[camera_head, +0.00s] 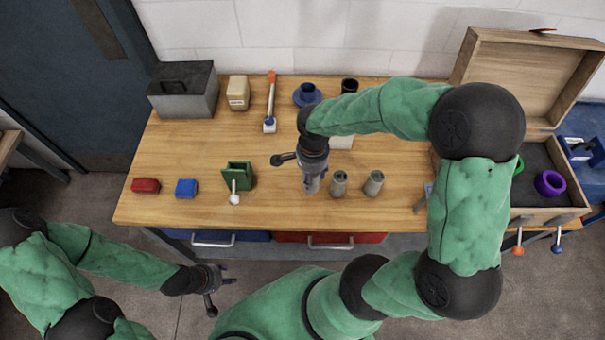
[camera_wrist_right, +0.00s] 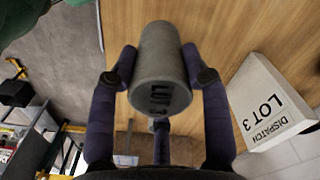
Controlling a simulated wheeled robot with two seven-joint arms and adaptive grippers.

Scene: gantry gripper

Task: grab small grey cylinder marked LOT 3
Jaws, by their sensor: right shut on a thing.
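The small grey cylinder marked LOT 3 (camera_wrist_right: 160,75) is between the fingers of my right gripper (camera_wrist_right: 160,75) in the right wrist view, its lettered end facing the camera. In the head view, my right gripper (camera_head: 312,178) points down near the table's front edge, shut on this cylinder (camera_head: 311,185), which it partly hides. I cannot tell whether the cylinder is clear of the table. Two similar grey cylinders, one nearer (camera_head: 338,185) and one farther right (camera_head: 373,184), stand beside it. My left gripper (camera_head: 220,293) is open and empty, off the table's front.
A pale block lettered DISPATCH LOT 3 (camera_wrist_right: 270,108) is close by in the wrist view. A green holder (camera_head: 238,175), blue block (camera_head: 186,188) and red block (camera_head: 145,186) are left on the table (camera_head: 200,150). An open wooden case (camera_head: 545,212) is at right.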

